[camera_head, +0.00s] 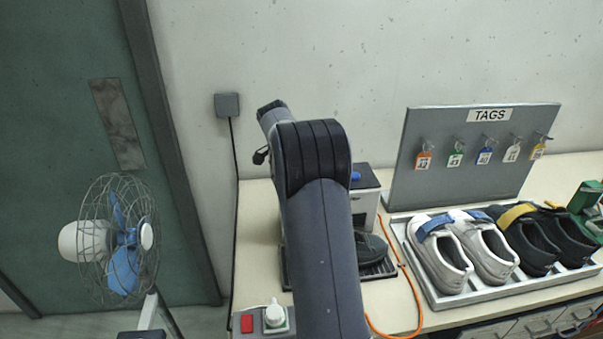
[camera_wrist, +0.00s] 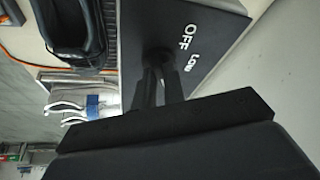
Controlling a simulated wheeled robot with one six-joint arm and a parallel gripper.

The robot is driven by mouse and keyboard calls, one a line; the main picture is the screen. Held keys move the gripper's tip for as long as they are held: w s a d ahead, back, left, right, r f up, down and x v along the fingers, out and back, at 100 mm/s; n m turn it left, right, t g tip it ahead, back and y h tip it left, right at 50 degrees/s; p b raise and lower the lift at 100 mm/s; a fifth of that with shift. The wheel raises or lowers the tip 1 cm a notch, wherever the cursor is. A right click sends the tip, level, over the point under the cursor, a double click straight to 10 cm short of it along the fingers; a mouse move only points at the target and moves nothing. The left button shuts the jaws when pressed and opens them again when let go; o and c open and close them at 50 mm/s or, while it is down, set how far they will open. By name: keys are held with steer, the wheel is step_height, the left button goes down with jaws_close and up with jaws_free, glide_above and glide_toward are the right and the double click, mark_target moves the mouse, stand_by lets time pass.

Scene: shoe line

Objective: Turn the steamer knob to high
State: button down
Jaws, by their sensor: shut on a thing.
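The steamer's dark panel (camera_wrist: 222,22) fills the upper middle of the wrist view, with the words "OFF" and "Low" in white. A dark round knob (camera_wrist: 157,54) sits on the panel beside these words. My gripper (camera_wrist: 160,72) is shut on the knob, one finger on each side. The fingers hide much of the knob, and I cannot tell where its pointer is. No "high" mark is visible. In the head view my arm covers the gripper and the knob. A box with a dark top and pale side (camera_head: 364,207), probably the steamer, shows partly behind my arm.
A dark shoe (camera_head: 371,246) lies on a black rack, partly behind my arm. An orange cord (camera_head: 410,285) runs along the table. A tray (camera_head: 425,288) of shoes and a tag board (camera_head: 400,180) stand at right. A fan (camera_head: 122,240) stands at left.

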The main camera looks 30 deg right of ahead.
steer(key=c, duration=1.5)
jaws_free()
steer(key=b+v, duration=0.1)
steer(key=v, duration=0.9)
steer(key=shift+a+r, duration=0.1)
steer(key=shift+r, duration=0.3)
steer(key=p+x, duration=0.1)
steer(key=x, duration=1)
steer(key=shift+a, duration=0.1)
